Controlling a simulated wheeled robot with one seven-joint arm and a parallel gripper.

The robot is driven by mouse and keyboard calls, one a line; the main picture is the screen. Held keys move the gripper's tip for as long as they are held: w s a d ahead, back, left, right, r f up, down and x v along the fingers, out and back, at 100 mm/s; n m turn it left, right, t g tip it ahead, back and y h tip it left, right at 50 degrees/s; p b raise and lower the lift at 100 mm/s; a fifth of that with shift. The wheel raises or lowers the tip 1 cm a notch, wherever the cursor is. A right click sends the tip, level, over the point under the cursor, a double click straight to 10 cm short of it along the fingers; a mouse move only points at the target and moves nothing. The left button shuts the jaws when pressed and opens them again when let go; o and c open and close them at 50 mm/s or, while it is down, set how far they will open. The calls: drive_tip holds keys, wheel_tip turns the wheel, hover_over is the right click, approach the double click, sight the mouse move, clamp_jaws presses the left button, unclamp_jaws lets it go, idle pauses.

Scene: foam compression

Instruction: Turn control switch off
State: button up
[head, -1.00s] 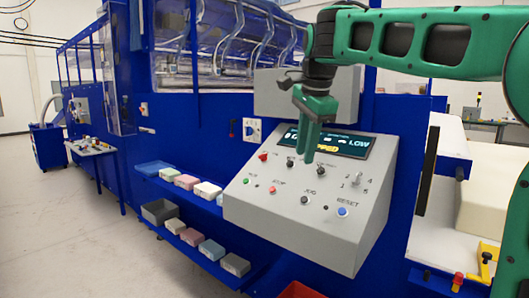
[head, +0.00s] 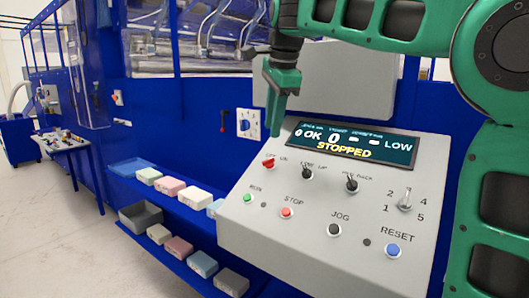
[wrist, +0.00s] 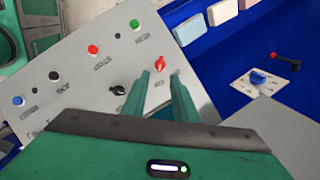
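The control panel (head: 320,215) is a grey sloped console with a lit display (head: 350,146) reading "STOPPED". Its red control switch (head: 269,163), with small lettering beside it, sits at the panel's upper left. My green gripper (head: 273,133) points down just above the red switch in the head view, seemingly apart from it. In the wrist view, my two fingers (wrist: 161,76) stand apart with nothing between them. The red switch (wrist: 160,65) shows just beyond the fingertips, and its exact turn angle is hard to read.
Two black knobs (head: 307,173) (head: 352,183) are right of the red switch. RUN (head: 248,197), STOP (head: 287,212), JOG (head: 334,230) and RESET (head: 393,250) buttons line the front. A selector (head: 405,201) is at right. Foam blocks (head: 172,187) lie on blue shelves to the left.

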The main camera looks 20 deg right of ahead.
sight(268, 159)
drive_tip(key=x, duration=1)
drive_tip(key=shift+w+d+f, duration=0.1)
drive_tip(key=shift+w+f, duration=0.1)
drive_tip(key=shift+f, duration=0.1)
drive_tip(key=shift+c, duration=0.6)
